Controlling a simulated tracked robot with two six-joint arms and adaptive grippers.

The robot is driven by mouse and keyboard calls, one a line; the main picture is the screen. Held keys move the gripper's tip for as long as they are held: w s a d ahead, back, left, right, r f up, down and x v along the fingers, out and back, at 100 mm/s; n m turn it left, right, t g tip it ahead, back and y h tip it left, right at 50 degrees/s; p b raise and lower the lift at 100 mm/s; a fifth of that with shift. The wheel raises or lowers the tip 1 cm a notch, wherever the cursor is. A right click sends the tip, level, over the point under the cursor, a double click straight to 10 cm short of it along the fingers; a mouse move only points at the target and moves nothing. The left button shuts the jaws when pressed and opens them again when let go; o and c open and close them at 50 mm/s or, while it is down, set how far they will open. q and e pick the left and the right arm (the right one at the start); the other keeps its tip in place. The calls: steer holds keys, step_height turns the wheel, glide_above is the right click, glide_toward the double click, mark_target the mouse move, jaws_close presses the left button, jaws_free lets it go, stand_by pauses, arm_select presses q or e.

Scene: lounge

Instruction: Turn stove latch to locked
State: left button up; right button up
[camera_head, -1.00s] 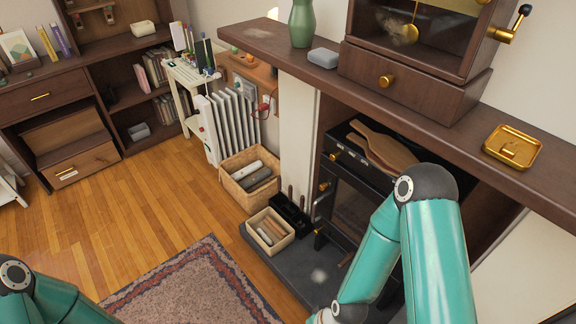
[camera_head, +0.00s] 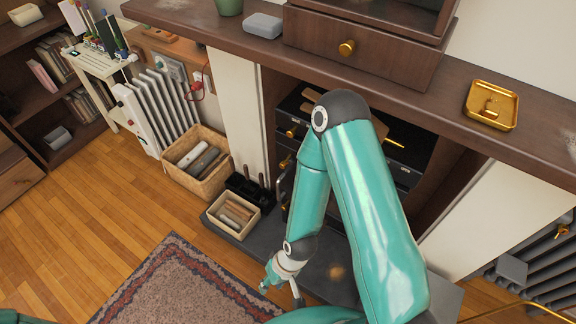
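The black stove (camera_head: 404,177) stands in the recess under the mantel, largely hidden behind my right arm. Its front edge carries small white lettering, with "OPEN" readable at the right. Brass fittings show at its left side, one of them a knob (camera_head: 291,132), and a small brass piece (camera_head: 394,143) shows near the right. I cannot tell which is the latch or how it is set. My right gripper (camera_head: 281,291) is low in front of the stove, above the hearth, with its fingers apart and nothing between them. My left gripper is out of view.
The dark mantel shelf (camera_head: 400,82) overhangs the stove and bears a brass tray (camera_head: 491,106). On the left are a log basket (camera_head: 180,178), a smaller box (camera_head: 218,222) and a white radiator (camera_head: 151,125). A patterned rug (camera_head: 165,290) lies in front.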

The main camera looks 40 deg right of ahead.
arm_select(q)
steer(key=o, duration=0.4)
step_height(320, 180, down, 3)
steer(key=b, duration=0.3)
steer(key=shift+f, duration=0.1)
arm_select(e)
steer(key=w+f+m+t, duration=0.1)
steer(key=w+f+t, duration=0.1)
steer(key=w, duration=0.1)
steer(key=m+t+h+b, duration=1.15)
steer(key=h+b, duration=0.45)
steer(key=b, duration=0.6)
glide_toward(287, 163)
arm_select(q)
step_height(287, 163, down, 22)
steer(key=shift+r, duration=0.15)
arm_select(e)
steer(key=x, duration=0.8)
steer(key=shift+d+g, duration=0.25)
steer(key=shift+g, duration=0.2)
steer(key=shift+c, duration=0.3)
jaws_close()
